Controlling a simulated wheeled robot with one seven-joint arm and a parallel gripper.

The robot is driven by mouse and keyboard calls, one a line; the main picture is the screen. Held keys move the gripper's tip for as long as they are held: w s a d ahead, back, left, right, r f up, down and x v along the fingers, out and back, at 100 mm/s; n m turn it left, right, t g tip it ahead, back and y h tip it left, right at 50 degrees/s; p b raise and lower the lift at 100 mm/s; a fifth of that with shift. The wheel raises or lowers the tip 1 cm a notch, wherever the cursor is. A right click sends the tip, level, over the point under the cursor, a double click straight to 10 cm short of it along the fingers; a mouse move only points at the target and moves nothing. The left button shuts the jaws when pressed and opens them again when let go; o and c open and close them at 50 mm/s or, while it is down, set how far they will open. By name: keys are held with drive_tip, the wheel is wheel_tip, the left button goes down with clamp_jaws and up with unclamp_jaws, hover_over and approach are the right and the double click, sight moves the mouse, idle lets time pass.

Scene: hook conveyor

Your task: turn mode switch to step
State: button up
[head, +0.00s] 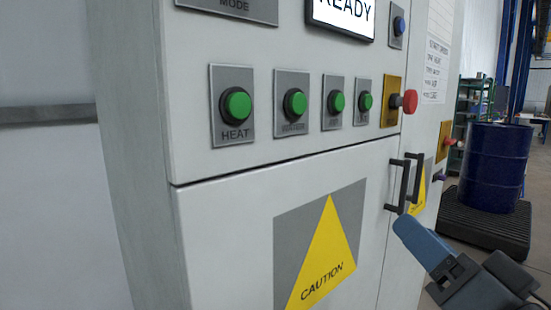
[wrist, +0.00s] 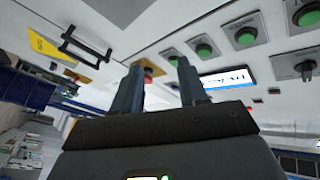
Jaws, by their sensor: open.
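In the head view, a grey plate lettered MODE (head: 228,6) is cut off by the top edge, and its switch is out of frame. In the wrist view, a dark knob on a grey plate, apparently the mode switch (wrist: 304,70), shows at the right edge. Its setting cannot be read. My gripper (wrist: 158,80) is open and empty, with two dark fingers apart in the wrist view. The knob is well to the right of the fingers there. In the head view, a blue-grey end of my arm shows at lower right, in front of the cabinet.
A READY display (head: 341,14) is at the top. Green buttons (head: 237,104) run in a row, with a red button (head: 409,101) at right. Black door handles (head: 398,187) stick out below. A blue drum (head: 493,165) stands on a dark pallet (head: 487,224).

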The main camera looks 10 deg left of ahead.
drive_tip(key=w+a+r+n+g+y, duration=0.1)
drive_tip(key=a+r+n+g+y, duration=0.15)
drive_tip(key=r, duration=0.65)
drive_tip(key=a+r+n+g+y, duration=0.1)
drive_tip(key=a+r+n+y, duration=0.3)
drive_tip(key=r, duration=0.5)
drive_tip(key=s+a+r+n+g, duration=0.2)
drive_tip(key=s+a+r+n, duration=0.15)
drive_tip(key=r, duration=0.45)
drive_tip(key=s+a+r+n+g, duration=0.3)
drive_tip(key=s+r, duration=0.2)
drive_tip(key=r, duration=0.3)
drive_tip(key=x, duration=0.7)
drive_tip(key=shift+w+f, duration=0.15)
drive_tip(key=shift+f, duration=0.1)
drive_tip(key=shift+d+t, duration=0.15)
drive_tip(key=shift+t, duration=0.1)
drive_tip(key=shift+c, duration=0.4)
clamp_jaws()
